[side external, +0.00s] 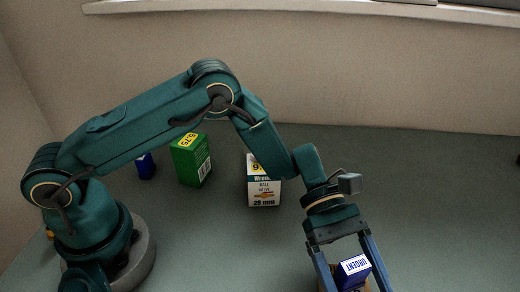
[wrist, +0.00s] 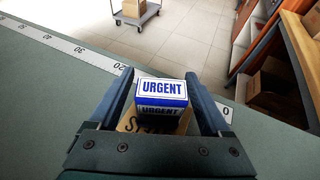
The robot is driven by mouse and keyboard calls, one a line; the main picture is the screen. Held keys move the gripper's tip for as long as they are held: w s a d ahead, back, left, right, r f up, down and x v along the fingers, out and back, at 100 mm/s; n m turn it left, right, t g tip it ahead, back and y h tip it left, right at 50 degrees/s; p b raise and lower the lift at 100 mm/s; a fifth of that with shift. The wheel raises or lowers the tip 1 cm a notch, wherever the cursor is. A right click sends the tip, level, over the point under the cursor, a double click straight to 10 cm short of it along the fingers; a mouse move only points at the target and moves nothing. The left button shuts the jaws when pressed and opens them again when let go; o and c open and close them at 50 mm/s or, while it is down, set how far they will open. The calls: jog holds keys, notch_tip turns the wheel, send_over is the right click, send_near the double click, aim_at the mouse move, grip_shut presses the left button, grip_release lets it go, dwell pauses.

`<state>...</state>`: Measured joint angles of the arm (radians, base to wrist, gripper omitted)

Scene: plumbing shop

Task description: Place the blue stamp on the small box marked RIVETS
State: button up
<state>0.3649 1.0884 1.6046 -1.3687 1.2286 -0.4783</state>
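The blue stamp (side external: 353,270), with a white URGENT label, is at the lower right of the side view. In the wrist view the stamp (wrist: 161,92) is upright in the middle, between my fingers. The tan box (wrist: 133,124) shows just under and in front of it, with part of its dark lettering readable, ending in S. The stamp appears to rest on this box; its contact edge is partly hidden. My gripper (side external: 352,277) straddles the stamp, fingers apart, with narrow gaps beside it. It also shows in the wrist view (wrist: 160,80).
A green box (side external: 191,160), a white valve box (side external: 263,182) and a small blue item (side external: 146,166) stand behind on the table. A ruler strip (wrist: 75,50) runs along the table edge. Beyond are a trolley (wrist: 135,17) and shelves (wrist: 270,50). The table right of my arm is clear.

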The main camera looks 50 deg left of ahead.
jog(key=shift+r, duration=0.15)
jog(key=shift+w+a+r, duration=0.15)
jog(key=shift+a, duration=0.1)
jog(key=v, duration=1)
jog(key=s+a+r+m+t+y, duration=0.4)
jog(key=s+a+m+t+y, duration=0.1)
jog(key=a, duration=0.4)
jog(key=s+a+r+m+t+y, duration=0.4)
jog(key=s+a+m+t+y, duration=0.1)
jog(key=s+a+m+y, duration=0.2)
jog(key=s+a+m, duration=0.1)
jog(key=a, duration=0.1)
jog(key=shift+a+m+t, duration=0.3)
